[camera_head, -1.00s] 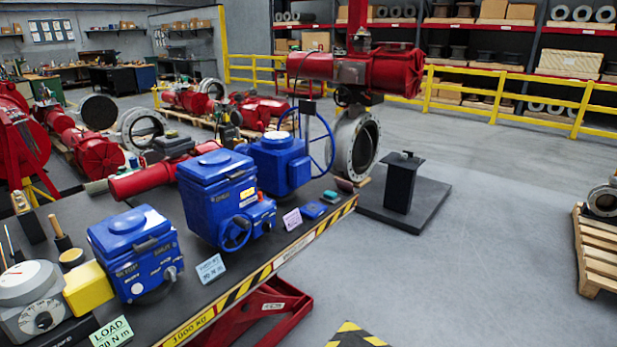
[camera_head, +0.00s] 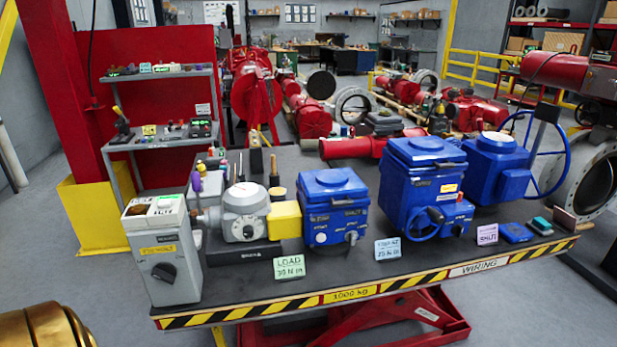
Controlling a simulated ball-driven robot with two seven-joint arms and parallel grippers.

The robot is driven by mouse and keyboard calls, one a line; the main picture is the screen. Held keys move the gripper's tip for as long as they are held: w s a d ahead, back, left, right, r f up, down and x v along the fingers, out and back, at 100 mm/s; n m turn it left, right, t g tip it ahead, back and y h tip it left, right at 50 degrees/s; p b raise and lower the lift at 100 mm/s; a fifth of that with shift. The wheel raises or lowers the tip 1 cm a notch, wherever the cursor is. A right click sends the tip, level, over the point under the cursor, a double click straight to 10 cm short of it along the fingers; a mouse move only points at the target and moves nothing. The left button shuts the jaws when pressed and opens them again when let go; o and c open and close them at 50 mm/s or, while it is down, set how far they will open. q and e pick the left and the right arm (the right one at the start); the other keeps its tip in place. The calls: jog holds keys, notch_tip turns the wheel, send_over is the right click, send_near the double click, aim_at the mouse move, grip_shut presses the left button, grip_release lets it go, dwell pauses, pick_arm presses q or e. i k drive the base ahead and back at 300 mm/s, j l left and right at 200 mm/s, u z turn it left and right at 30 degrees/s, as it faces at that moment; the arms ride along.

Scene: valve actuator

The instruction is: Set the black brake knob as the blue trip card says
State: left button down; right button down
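A black knob (camera_head: 163,271) sits on the front of a grey control box (camera_head: 160,232) at the left end of the bench. A grey round unit (camera_head: 246,200) beside it carries another small dark dial (camera_head: 247,231). I cannot tell from their labels which is the brake knob. The light blue card (camera_head: 388,248) stands upright at the bench's front edge, before the large blue actuator (camera_head: 418,185). Its writing is too small to read surely. A green load card (camera_head: 289,267) stands to its left. Neither gripper is in view.
The black bench (camera_head: 345,272) has a yellow-black striped front edge. A yellow block (camera_head: 284,220) joins the grey unit to a smaller blue actuator (camera_head: 333,207). A lilac card (camera_head: 487,234) stands further right. A grey shelf (camera_head: 160,110) stands behind left.

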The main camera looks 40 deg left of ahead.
aim_at(248, 230)
jog(key=u, duration=1.7)
